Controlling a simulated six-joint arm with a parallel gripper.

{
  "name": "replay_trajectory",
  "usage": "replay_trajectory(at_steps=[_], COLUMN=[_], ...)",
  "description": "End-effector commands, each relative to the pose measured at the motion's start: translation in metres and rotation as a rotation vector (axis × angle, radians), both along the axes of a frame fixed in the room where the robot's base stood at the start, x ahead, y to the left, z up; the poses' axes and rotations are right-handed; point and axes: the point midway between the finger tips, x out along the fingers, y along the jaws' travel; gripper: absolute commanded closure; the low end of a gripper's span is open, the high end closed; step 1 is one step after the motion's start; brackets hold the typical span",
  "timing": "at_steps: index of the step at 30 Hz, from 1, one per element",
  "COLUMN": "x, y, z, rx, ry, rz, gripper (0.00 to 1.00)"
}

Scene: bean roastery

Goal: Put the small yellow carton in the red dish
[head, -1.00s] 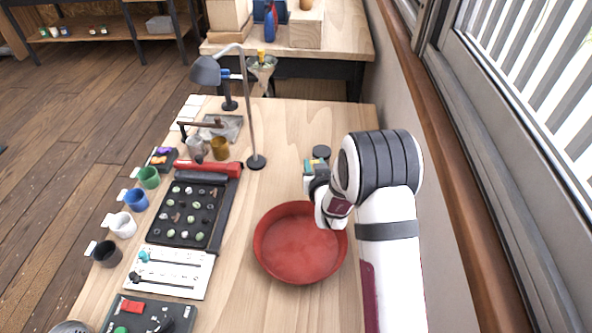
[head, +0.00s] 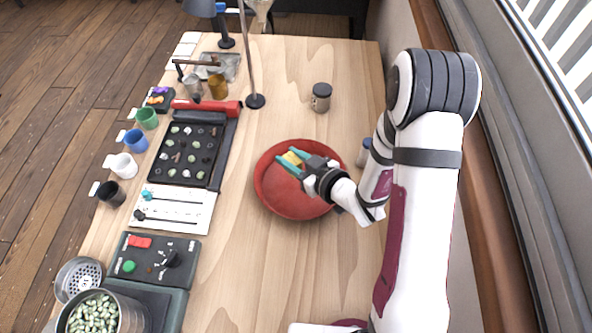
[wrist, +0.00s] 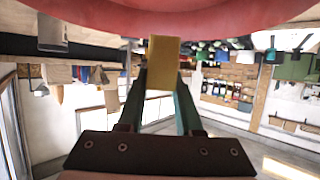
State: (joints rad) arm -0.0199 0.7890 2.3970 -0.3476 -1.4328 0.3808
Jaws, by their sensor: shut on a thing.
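The small yellow carton (head: 291,159) is between the teal fingers of my gripper (head: 294,160), which is shut on it. In the head view they are over the red dish (head: 270,195), inside its rim outline. In the wrist view the carton (wrist: 162,62) stands out past the fingertips, and the red dish (wrist: 190,17) fills the top edge. The carton looks held above the dish floor; I cannot tell the exact gap. My fingers and wrist hide part of the dish's right side.
A dark lidded jar (head: 320,98) stands behind the dish. A grey jar (head: 364,152) stands right of it, partly behind my arm. The lamp pole base (head: 256,101), bean tray (head: 186,152) and slider panel (head: 175,208) are to the left. The table front of the dish is clear.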

Motion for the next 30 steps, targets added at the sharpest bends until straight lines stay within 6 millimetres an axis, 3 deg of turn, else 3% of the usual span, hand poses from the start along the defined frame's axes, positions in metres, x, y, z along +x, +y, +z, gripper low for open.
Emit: replay_trajectory(at_steps=[6, 9, 19, 20, 24, 30], x=[0.0, 0.001, 0.001, 0.001, 0.001, 0.001], y=[0.0, 0.0, -0.001, -0.001, 0.0, -0.001], z=[-0.046, -0.058, -0.061, -0.061, -0.061, -0.061], rx=[0.0, -0.002, -0.002, -0.002, -0.002, -0.002], ry=[0.002, -0.001, -0.002, -0.002, -0.002, -0.002], rz=[-0.002, -0.002, -0.003, -0.003, -0.003, -0.003], gripper=[1.0, 1.0, 1.0, 0.62, 0.37, 0.36])
